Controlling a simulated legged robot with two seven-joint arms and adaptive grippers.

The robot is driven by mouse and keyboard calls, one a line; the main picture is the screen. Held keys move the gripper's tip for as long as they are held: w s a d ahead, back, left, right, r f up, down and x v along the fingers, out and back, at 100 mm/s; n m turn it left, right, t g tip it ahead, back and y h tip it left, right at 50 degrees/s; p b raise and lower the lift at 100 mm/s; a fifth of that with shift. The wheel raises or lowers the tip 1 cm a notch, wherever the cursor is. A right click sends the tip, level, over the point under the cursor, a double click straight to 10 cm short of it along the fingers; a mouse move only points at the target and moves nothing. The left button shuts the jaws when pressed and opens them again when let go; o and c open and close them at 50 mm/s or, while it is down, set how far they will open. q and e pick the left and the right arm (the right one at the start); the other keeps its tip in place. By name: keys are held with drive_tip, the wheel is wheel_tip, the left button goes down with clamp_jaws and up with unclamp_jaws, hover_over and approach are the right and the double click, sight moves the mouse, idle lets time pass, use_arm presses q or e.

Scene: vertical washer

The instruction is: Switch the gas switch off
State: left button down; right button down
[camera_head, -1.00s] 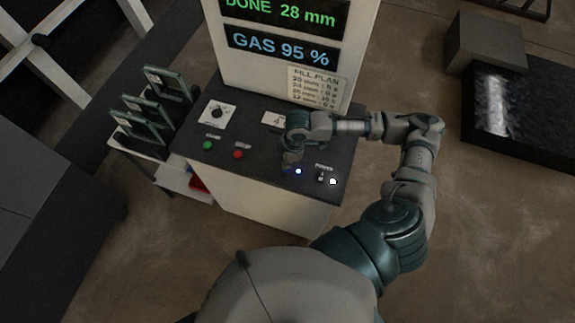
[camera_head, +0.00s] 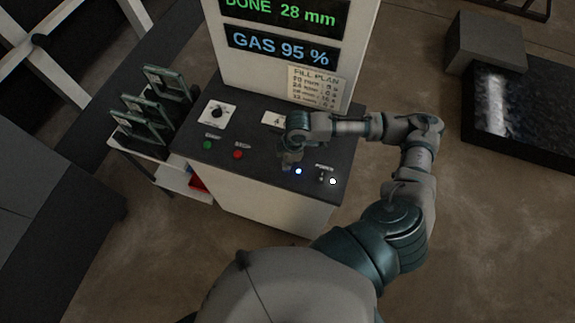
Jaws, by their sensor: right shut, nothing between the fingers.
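My right gripper (camera_head: 288,163) is shut and empty, pointing down at the front right of the dark control panel (camera_head: 262,178). The gas switch cannot be made out; my gripper covers the panel left of this light. Whether the fingers touch the panel or a switch cannot be told. The display (camera_head: 282,46) reads "GAS 95 %", with "DONE 28 mm" above it. My left gripper is not in view.
A power switch (camera_head: 321,175) with a lit white lamp (camera_head: 333,181) is right of my gripper. Green (camera_head: 208,144) and red (camera_head: 238,154) buttons and a black dial (camera_head: 217,112) are on the left. A rack of green frames (camera_head: 140,122) stands beside the machine.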

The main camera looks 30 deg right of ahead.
drive_tip(key=shift+f, duration=0.85)
idle(0.3)
drive_tip(key=shift+s+r, duration=0.1)
wheel_tip(320, 180, up, 5)
drive_tip(key=p, duration=0.5)
drive_tip(key=shift+r, duration=0.95)
